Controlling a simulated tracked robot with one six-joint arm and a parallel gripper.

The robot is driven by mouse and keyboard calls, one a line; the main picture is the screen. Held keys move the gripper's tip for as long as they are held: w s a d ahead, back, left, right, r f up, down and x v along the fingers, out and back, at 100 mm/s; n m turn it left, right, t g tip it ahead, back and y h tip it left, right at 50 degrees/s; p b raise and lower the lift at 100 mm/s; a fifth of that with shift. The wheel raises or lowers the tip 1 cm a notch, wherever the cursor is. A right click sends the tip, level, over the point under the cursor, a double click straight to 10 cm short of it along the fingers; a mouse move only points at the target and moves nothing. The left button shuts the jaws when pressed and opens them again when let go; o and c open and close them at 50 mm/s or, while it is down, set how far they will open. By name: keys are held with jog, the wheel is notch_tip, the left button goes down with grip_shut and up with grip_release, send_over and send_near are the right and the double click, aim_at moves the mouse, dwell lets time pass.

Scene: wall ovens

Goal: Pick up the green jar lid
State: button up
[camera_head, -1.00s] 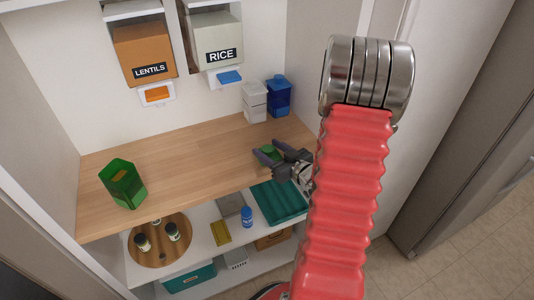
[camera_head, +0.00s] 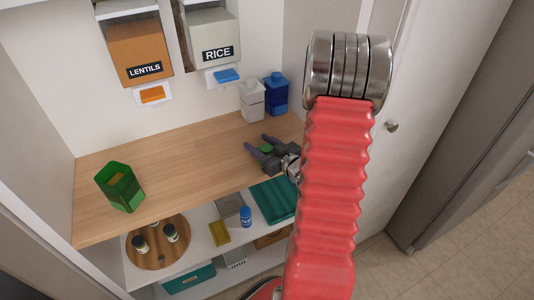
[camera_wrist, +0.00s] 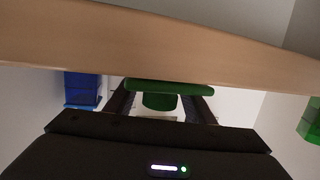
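The green jar lid (camera_head: 266,149) shows as a small green patch between the dark fingers of my gripper (camera_head: 259,142), at the right end of the wooden shelf. In the wrist view the lid (camera_wrist: 168,87) is a flat green disc with a narrower round green part below it in the picture. The gripper's fingers (camera_wrist: 165,104) stand apart on either side of the narrower part, with gaps visible. My gripper looks open around the lid. I cannot tell whether the lid touches the shelf.
The wooden shelf (camera_head: 180,170) is mostly clear. A green open container (camera_head: 120,188) stands at its left, a white canister (camera_head: 252,102) and a blue canister (camera_head: 276,95) at the back right. Below are a teal tray (camera_head: 273,199) and a round board (camera_head: 158,249) with jars.

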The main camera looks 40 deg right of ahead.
aim_at(259, 147)
jog(key=c, duration=1)
jog(key=shift+r, duration=0.15)
notch_tip(259, 147, up, 10)
dwell(0.4)
dwell(0.6)
